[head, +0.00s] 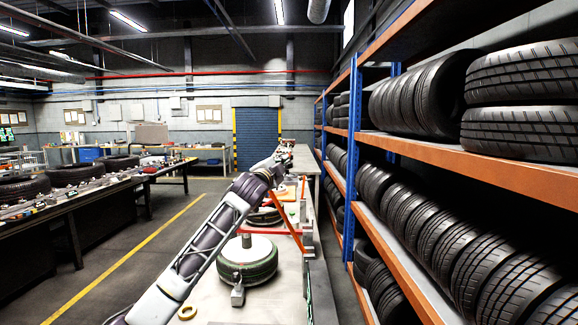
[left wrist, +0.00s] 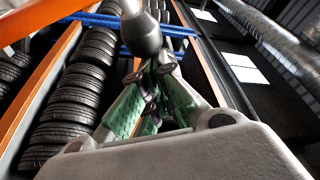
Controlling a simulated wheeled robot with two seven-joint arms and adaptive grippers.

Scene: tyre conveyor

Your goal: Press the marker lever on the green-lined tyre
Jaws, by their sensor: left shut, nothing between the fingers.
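A dark tyre with a green line around it (head: 248,262) lies flat on the pale conveyor in the head view, with a white disc on top. A small grey fitting (head: 238,294) stands at its near side; I cannot tell whether this is the marker lever. My left arm reaches past this tyre, and my left gripper (head: 284,150) is small and far beyond it. In the left wrist view, the left gripper (left wrist: 150,95) has green-padded fingers, shut and empty. A dark grey rounded knob (left wrist: 140,36) shows just past the fingertips; contact is unclear. My right gripper is not in view.
Another tyre (head: 264,216) lies farther along the conveyor, beside an orange bar (head: 287,218). A tall rack (head: 400,205) full of tyres stands close on the right. A workbench (head: 90,188) with tyres stands left, across a clear floor with a yellow line.

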